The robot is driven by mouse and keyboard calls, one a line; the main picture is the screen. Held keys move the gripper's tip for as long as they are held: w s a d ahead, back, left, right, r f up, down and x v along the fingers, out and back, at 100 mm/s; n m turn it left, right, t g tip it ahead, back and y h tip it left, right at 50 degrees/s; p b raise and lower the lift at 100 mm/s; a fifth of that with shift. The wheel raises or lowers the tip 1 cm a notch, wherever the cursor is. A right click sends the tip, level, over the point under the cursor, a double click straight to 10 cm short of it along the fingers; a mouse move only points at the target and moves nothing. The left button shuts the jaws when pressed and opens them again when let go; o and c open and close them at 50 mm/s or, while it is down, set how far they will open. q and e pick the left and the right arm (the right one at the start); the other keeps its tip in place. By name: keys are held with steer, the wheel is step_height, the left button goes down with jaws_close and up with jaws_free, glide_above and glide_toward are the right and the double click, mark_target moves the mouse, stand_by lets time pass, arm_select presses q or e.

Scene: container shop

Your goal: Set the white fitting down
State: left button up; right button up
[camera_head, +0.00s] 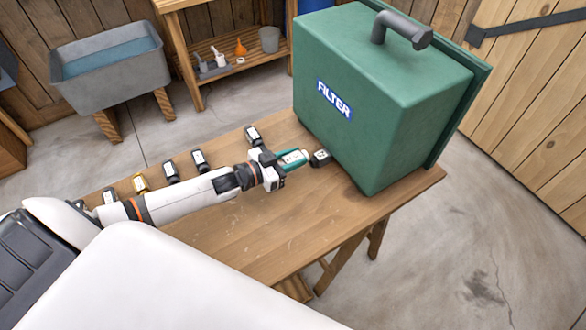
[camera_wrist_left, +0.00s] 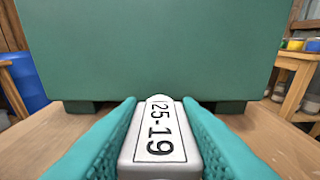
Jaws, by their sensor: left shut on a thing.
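The white fitting (camera_wrist_left: 160,135), marked "25-19", is between the teal fingers of my left gripper (camera_wrist_left: 160,140) in the left wrist view. In the head view the fitting (camera_head: 292,157) shows between the fingertips of my left gripper (camera_head: 298,158). The gripper is shut on it, close over the wooden table (camera_head: 240,240) and in front of the green FILTER case (camera_head: 360,130). I cannot tell whether the fitting touches the table. My right gripper is not in view.
A dark fitting (camera_head: 321,158) is just beyond the fingertips, by the case. The table's front middle is clear.

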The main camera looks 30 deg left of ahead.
arm_select(q)
steer(key=shift+f, duration=0.4)
step_height(320, 180, down, 4)
steer(key=shift+r, duration=0.25)
steer(key=shift+f, duration=0.15)
steer(key=shift+f, duration=0.2)
steer(key=o, duration=1)
steer(key=shift+r, duration=0.1)
steer(key=shift+c, duration=0.2)
